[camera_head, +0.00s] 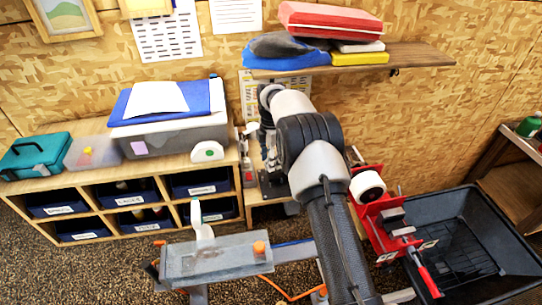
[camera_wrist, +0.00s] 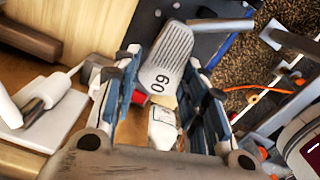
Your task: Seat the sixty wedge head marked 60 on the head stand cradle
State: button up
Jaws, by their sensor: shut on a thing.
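The sixty wedge head (camera_wrist: 168,62) shows in the wrist view with its grooved grey face and the number 60, which appears turned in the picture. My gripper (camera_wrist: 160,66) has one finger on each side of the head and is shut on it. A grey hosel extends from the head toward the upper right. A white plate with a grey cylindrical piece (camera_wrist: 42,92) lies at the left of the wrist view, apart from the head. I cannot tell whether it is the head stand cradle. In the head view, my arm largely hides the gripper and the held head.
A red vise (camera_head: 388,222) stands right of my arm, beside a black bin (camera_head: 486,215). A wooden cubby shelf (camera_head: 95,222) with labelled bins is at the left, carrying a grey box (camera_head: 175,137). A wall shelf (camera_head: 425,56) hangs above. A grey tray (camera_head: 218,262) stands in front.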

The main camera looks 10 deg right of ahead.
aim_at(271, 177)
jog(key=shift+w+f+b, duration=0.1)
jog(key=shift+f+b, duration=1.25)
jog(key=shift+f, duration=1.3)
jog(key=shift+f+b, duration=0.55)
jog(key=shift+b, duration=0.1)
jog(key=o, duration=1.1)
jog(key=shift+f, duration=0.1)
jog(key=shift+o, duration=0.2)
jog(key=shift+r+p, duration=1.9)
jog(key=shift+r, duration=1.8)
